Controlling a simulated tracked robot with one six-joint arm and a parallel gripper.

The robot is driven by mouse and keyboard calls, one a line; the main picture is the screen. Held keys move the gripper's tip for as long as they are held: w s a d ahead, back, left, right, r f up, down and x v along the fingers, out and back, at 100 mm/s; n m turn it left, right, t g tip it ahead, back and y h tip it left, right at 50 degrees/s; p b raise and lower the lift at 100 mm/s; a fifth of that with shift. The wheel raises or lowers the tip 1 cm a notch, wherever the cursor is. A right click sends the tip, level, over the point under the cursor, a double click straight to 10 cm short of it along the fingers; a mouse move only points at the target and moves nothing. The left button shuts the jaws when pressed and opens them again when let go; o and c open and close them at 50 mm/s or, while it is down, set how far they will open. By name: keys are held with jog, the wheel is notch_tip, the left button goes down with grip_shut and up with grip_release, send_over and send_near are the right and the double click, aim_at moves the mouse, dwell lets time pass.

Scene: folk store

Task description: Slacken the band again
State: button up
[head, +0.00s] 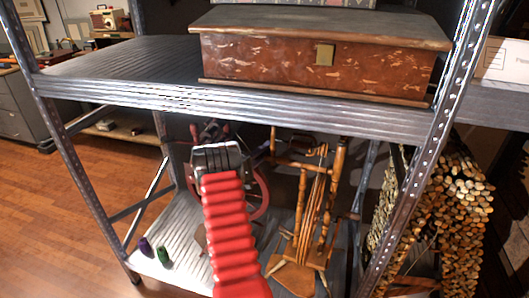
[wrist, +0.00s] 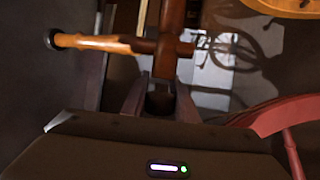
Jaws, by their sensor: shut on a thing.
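A spinning wheel with a reddish wheel (head: 262,195) stands on the lower shelf, partly hidden behind my arm. Its red rim also shows at the right of the wrist view (wrist: 280,118). In the wrist view, my gripper (wrist: 160,98) is shut on a dark turned wooden piece (wrist: 168,62), with one finger on each side of its near end. A lighter wooden peg (wrist: 95,43) crosses behind and points left. In the head view the fingertips are hidden behind my wrist. I cannot make out the band or how tight it is.
A metal rack has an upper shelf (head: 130,75) close above my gripper, bearing a worn wooden chest (head: 265,65). An upright wooden frame (head: 300,200) stands to the right. Small purple (head: 145,246) and green (head: 163,256) spools stand at the lower left. Shell-like strands (head: 455,200) hang at right.

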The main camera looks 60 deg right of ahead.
jog(key=shift+d+f, duration=0.1)
jog(key=shift+a+f+n+t+y, duration=0.1)
jog(key=shift+f+n+t+y, duration=0.4)
jog(key=shift+y, duration=0.8)
jog(key=shift+a+f+n+t+y, duration=0.1)
jog(key=shift+f+n+t+y, duration=0.35)
jog(key=shift+y, duration=0.85)
jog(key=shift+a+f+n+t+y, duration=0.25)
jog(key=shift+n+y, duration=0.4)
jog(key=shift+y, duration=0.65)
jog(key=shift+s+d+f, duration=0.1)
jog(key=shift+d+f, duration=0.05)
jog(key=o, duration=1.1)
jog(key=shift+c, duration=0.2)
